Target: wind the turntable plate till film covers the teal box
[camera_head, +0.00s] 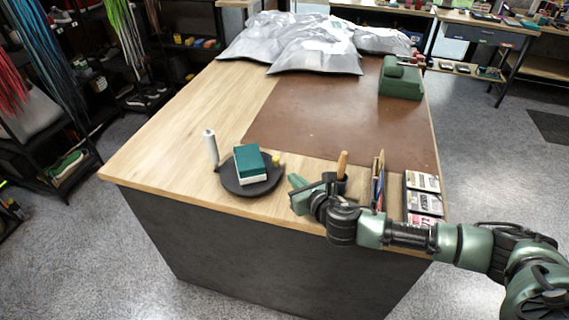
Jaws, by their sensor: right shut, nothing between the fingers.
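The teal box (248,159) sits on the dark round turntable plate (229,184) near the front of the table. Its top is bare teal, and a whitish band shows along its lower front side; I cannot tell whether that is film. A white upright roll (211,147) stands just behind and left of the plate. A small yellow knob (276,160) is at the plate's right side. My right gripper (297,192) is shut and empty, to the right of the plate and apart from it, low over the table's front edge. My left gripper is out of view.
A wooden-handled tool (342,164) stands in a dark holder beside my right gripper, with upright thin items (378,180) and a tray of small boxes (423,182) further right. A brown mat (330,120), grey bags (300,45) and a green block (400,82) lie behind. The table's left is clear.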

